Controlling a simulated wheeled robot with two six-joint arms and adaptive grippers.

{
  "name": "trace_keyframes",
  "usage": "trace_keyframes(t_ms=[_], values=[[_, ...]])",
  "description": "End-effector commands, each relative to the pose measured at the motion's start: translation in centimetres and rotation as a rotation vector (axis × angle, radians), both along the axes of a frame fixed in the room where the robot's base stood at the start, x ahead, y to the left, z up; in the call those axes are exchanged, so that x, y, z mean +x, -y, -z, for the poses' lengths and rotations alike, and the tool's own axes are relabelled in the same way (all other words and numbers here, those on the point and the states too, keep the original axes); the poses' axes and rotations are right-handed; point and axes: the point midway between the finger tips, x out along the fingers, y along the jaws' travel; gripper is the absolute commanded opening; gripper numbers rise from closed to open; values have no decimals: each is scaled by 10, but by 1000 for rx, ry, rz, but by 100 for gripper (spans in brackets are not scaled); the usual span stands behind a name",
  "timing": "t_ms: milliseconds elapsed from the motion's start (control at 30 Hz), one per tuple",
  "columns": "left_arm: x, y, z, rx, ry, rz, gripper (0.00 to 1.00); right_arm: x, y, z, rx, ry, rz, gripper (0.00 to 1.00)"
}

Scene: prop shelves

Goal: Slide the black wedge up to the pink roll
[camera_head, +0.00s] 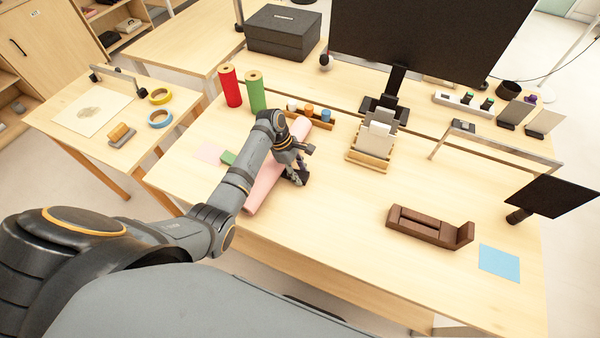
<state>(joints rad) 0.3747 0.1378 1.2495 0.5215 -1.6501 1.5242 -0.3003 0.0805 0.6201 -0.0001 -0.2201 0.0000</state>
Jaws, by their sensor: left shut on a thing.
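The pink roll (265,187) lies aslant on the table, partly hidden under my left arm. My left gripper (299,173) is at the roll's right side, low near the table top. It is shut on a small dark thing at its fingertips, which appears to be the black wedge (296,179). The gripper hides most of it, and I cannot tell whether it touches the roll. My right gripper is not in view.
Red (230,87) and green (256,92) rolls stand upright behind my left arm. A rack of small jars (310,113) and a wooden card holder (370,157) stand behind the gripper. A brown wooden holder (430,228) is to the right. The table between is clear.

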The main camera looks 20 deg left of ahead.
Motion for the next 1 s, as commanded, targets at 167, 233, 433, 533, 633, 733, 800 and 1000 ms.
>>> trace_keyframes(t_ms=[167, 233, 433, 533, 633, 733, 800, 1000], values=[[1, -2, 0, 2, -1, -1, 12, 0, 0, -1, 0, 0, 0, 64], [1, -3, 0, 2, -1, -1, 12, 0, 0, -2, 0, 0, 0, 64], [2, -5, 0, 2, -1, -1, 12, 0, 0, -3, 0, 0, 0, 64], [2, -6, 0, 3, -1, -1, 12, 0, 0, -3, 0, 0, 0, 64], [2, -6, 0, 2, -1, -1, 46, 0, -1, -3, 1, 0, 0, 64], [2, -6, 0, 2, -1, -1, 60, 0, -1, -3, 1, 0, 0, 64], [2, -6, 0, 2, -1, -1, 63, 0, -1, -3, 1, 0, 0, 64], [2, -6, 0, 1, -1, 0, 63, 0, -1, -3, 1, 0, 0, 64]])
